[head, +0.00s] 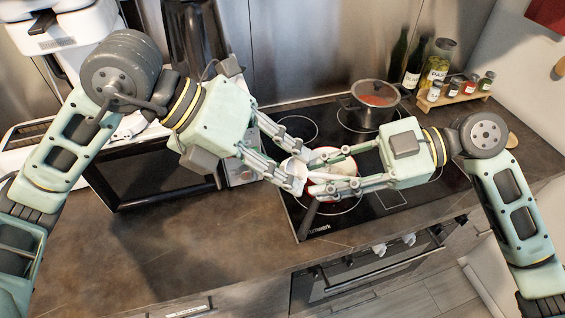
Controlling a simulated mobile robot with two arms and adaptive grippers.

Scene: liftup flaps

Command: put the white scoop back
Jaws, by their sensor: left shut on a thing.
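A small white object that looks like the white scoop (297,171) is between the fingertips of my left gripper (288,172). The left gripper is shut on it, and the fingers hide part of its shape. It is just left of a red-rimmed pan (333,196) with a pale inside, on the black cooktop. My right gripper (313,175) reaches in from the right over the pan, close to the scoop. Its two fingers are spread apart and it looks open. I cannot tell whether it touches the scoop. The fingers cover much of the pan.
A lidded pot (371,104) stands at the back of the cooktop (400,195). Bottles (416,62) and a spice rack (455,95) stand back right. A dark-fronted oven (150,176) stands left, below my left arm. The front left counter (190,255) is clear.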

